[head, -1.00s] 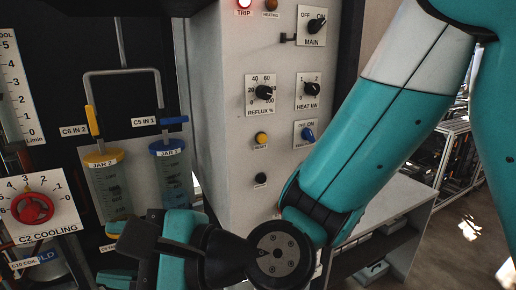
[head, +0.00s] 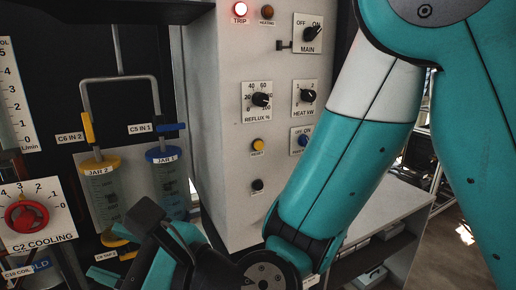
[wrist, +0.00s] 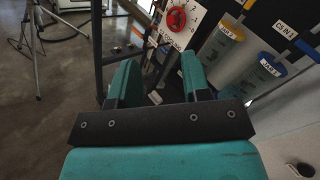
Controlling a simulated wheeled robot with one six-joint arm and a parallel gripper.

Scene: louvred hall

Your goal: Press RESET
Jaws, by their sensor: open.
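My gripper is low in the head view, left of and below the button, partly cut off and hidden by my wrist. In the wrist view its two teal fingers (wrist: 158,78) are apart with nothing between them. They point toward the red cooling knob and the jars, away from the button.
The TRIP lamp (head: 240,9) glows red. The REFLUX % dial (head: 261,100), HEAT kW dial (head: 308,96), MAIN switch (head: 311,34) and a black button (head: 257,185) surround RESET. Left are jars (head: 168,180) with taps and a red C2 COOLING knob (head: 26,215).

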